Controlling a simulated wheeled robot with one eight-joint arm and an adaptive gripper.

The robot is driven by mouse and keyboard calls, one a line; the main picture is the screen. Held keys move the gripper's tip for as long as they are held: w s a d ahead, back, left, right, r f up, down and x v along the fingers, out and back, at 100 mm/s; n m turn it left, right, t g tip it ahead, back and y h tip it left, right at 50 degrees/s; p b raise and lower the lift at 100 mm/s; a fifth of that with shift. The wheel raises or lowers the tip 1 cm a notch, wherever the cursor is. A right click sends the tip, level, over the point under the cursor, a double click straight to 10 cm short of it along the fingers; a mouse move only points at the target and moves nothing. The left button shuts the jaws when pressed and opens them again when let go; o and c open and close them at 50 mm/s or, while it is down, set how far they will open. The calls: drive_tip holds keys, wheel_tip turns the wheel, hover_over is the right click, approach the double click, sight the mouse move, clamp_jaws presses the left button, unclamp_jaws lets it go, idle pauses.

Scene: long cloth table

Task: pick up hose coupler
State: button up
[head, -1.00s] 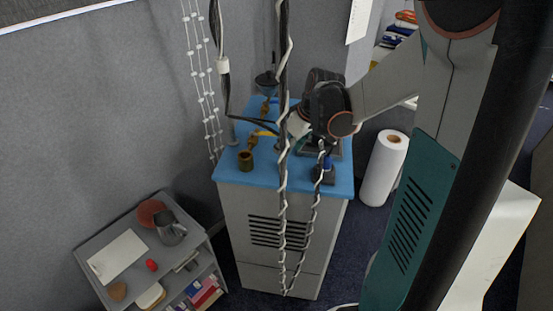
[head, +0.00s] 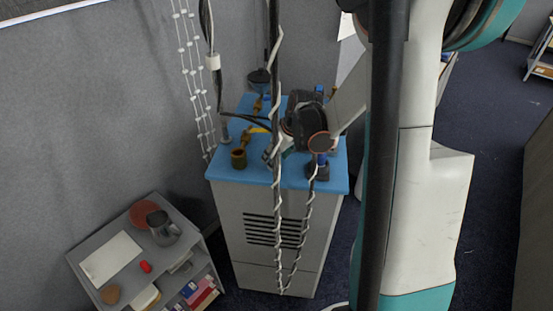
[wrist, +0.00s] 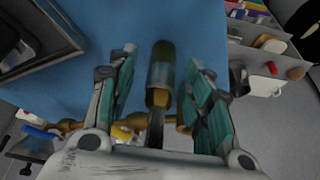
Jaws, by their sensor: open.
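My gripper (wrist: 160,58) is open, with a visible gap on each side of the cylinder. In the head view, the fingers are partly hidden by hanging cables and my wrist.
A brass valve with a yellow handle (head: 257,129) is behind the coupler. Wrapped cables (head: 277,200) hang in front of the cabinet. A blue-and-black item (head: 318,168) stands on the right. A grey shelf (head: 205,235) with a jug (head: 164,228) is lower left.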

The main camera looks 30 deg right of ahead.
clamp_jaws()
drive_tip(key=shift+r, duration=0.15)
